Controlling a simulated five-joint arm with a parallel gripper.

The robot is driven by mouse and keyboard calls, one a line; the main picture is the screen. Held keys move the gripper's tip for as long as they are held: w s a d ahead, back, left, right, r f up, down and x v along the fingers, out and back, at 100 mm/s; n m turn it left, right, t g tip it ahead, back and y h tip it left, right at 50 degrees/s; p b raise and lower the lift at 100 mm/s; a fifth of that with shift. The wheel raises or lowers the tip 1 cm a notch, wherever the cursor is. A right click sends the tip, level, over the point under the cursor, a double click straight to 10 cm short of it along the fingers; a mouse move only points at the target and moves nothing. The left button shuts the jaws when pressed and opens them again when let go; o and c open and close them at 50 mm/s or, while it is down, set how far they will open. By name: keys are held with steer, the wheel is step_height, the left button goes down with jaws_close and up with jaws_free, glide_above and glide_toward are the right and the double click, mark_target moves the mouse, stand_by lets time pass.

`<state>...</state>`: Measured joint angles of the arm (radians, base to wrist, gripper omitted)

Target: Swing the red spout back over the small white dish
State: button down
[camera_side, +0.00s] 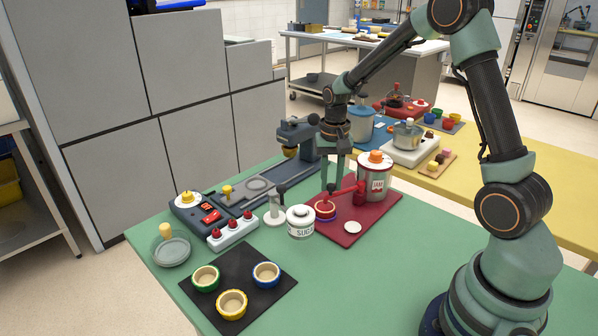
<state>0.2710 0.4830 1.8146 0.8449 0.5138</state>
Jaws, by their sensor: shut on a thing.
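My gripper (331,184) points down over the red board (374,219), its fingers closed around a dark knob at the spout's end. The red spout (345,191) reaches left from an upright red post (360,194) beside the jam jar. The dish lies flat near the board's front edge, apart from the spout. The fingers hide part of the spout.
The jam jar (375,178) with an orange lid stands behind the post. A white sugar jar (300,222) stands left of the board. A grey machine (298,135) stands behind. A black mat (239,285) with ringed bowls lies front left.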

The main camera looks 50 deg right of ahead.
steer(key=shift+s, duration=0.1)
stand_by(0.4)
steer(key=s+n, duration=0.7)
steer(key=n, duration=0.2)
steer(key=shift+d, duration=0.25)
steer(key=shift+s, duration=0.15)
stand_by(0.4)
steer(key=c, duration=0.7)
jaws_free()
steer(key=shift+o, duration=0.2)
step_height(320, 180, up, 12)
